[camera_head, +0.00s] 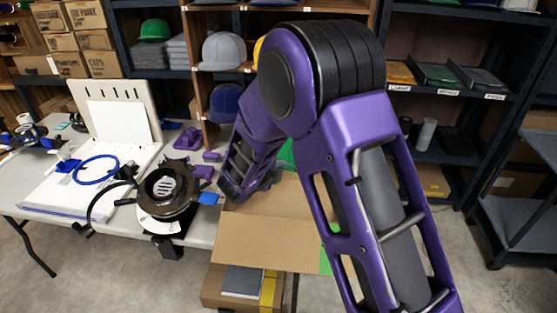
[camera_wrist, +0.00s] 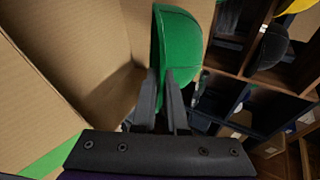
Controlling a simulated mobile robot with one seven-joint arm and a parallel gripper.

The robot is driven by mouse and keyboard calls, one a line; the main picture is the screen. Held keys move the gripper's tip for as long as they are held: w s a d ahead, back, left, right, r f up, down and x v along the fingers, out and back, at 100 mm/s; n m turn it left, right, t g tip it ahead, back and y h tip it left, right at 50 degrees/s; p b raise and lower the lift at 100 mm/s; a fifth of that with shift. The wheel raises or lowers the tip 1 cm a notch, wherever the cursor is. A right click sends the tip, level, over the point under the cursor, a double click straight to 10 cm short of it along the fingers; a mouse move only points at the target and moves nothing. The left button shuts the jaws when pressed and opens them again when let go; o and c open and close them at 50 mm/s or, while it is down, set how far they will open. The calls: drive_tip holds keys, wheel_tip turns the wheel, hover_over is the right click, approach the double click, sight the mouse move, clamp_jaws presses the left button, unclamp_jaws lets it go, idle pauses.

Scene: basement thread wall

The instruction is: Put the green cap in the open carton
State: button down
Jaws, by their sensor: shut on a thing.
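My gripper (camera_wrist: 165,78) is shut on a green cap (camera_wrist: 178,48), which hangs on edge between the two dark fingers in the wrist view. The open carton (camera_wrist: 60,60) is brown cardboard with green tape and fills the left of that view, close beside the cap. A small green patch (camera_head: 286,154) behind my arm may be the held cap. I cannot tell whether the cap is below the carton's rim.
Another green cap (camera_head: 155,30), a grey cap (camera_head: 223,50) and a blue cap (camera_head: 225,102) sit on the shelves behind. A cap press (camera_head: 165,190) and an embroidery hoop (camera_head: 95,170) lie on the table (camera_head: 200,232) to the left. A grey cart (camera_head: 515,210) stands at right.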

wheel_tip(320, 180, down, 11)
drive_tip(key=w+d+n+y+b, duration=0.2)
drive_tip(key=b, duration=0.8)
drive_tip(key=shift+d+r+t, duration=0.15)
drive_tip(key=shift+t, duration=0.15)
drive_tip(key=c, duration=0.9)
unclamp_jaws()
drive_tip(key=p+v, duration=0.1)
drive_tip(key=v, duration=0.4)
drive_tip(key=p+v, duration=0.1)
drive_tip(key=v, duration=0.5)
drive_tip(key=p+v, duration=0.1)
drive_tip(key=v, duration=0.5)
drive_tip(key=shift+s+d+r, duration=0.1)
drive_tip(key=shift+d+r, duration=0.15)
